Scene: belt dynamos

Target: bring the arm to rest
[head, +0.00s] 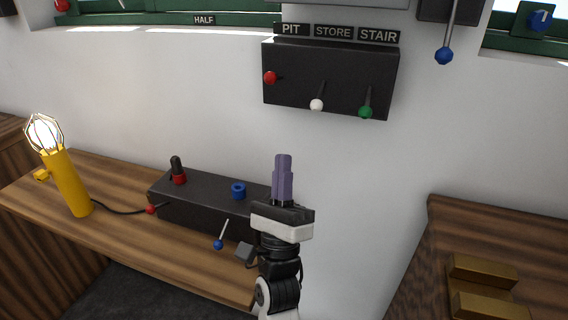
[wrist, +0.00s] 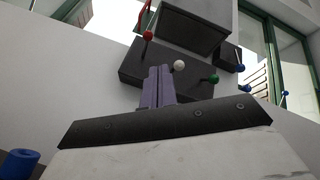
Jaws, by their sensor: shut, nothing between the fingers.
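My gripper (head: 283,172) points upward in front of the white wall, with its two purple fingers pressed together and nothing between them. In the head view it stands in front of the right end of a dark box on the wooden bench and hides part of it. In the wrist view the shut fingers (wrist: 158,86) show in front of the dark wall box. Whether the fingers touch anything cannot be seen, but they look clear of the wall box in the head view.
The wall box (head: 330,80) carries red, white and green knobbed levers under PIT, STORE and STAIR labels. The bench box (head: 200,203) has a red socket, a blue ring (head: 238,190) and levers. A lit yellow lamp (head: 68,182) stands left. A wooden cabinet (head: 440,240) stands right.

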